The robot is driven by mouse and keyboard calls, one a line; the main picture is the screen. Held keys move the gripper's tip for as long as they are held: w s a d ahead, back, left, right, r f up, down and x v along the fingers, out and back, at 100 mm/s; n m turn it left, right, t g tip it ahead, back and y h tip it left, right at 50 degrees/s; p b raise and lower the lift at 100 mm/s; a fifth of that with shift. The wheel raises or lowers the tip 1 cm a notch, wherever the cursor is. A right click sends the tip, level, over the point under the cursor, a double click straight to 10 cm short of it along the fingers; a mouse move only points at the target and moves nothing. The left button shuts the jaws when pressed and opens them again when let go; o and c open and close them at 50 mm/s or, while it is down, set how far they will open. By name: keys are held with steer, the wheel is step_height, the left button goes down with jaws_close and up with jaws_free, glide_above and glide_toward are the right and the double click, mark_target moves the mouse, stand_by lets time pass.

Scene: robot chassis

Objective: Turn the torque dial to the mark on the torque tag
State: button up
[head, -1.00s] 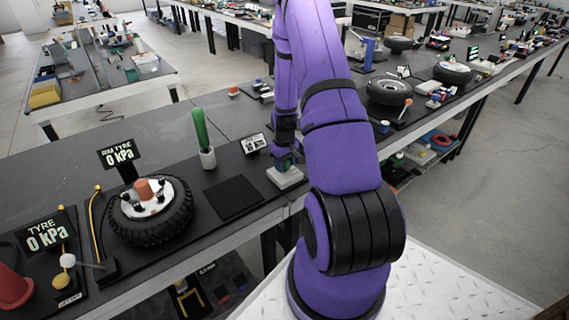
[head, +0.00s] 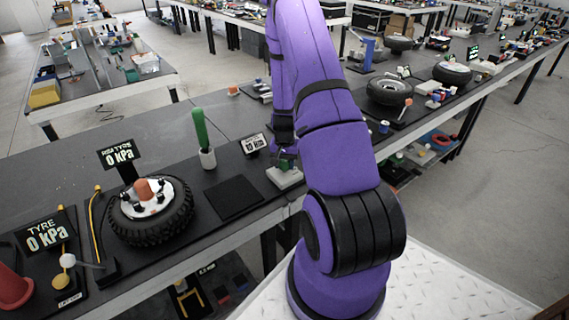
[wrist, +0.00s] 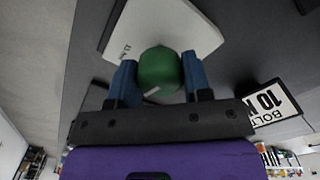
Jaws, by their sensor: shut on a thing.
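The torque dial (wrist: 158,72) is a round green knob on a pale block (wrist: 205,38), seen in the wrist view. A short pale line shows on the knob's edge nearest my palm. My gripper (wrist: 160,66) has its two blue fingers closed on either side of the knob. In the head view the pale block (head: 284,178) shows at the bench's front edge, with my wrist above it; the knob is mostly hidden there. The torque tag (head: 254,143) stands just left of the block; in the wrist view the tag (wrist: 268,104) reads "BOLT 10", its end cut off.
A green-handled tool (head: 200,130) stands upright in a pale holder left of the tag. A black mat (head: 234,198) lies in front of it. A tyre (head: 150,222) with a pressure sign sits further left. Wheels and small parts line the bench to the right.

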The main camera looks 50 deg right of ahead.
mark_target(284, 161)
steer(key=shift+m, duration=0.5)
steer(key=o, duration=0.9)
step_height(284, 161, up, 11)
stand_by(0.8)
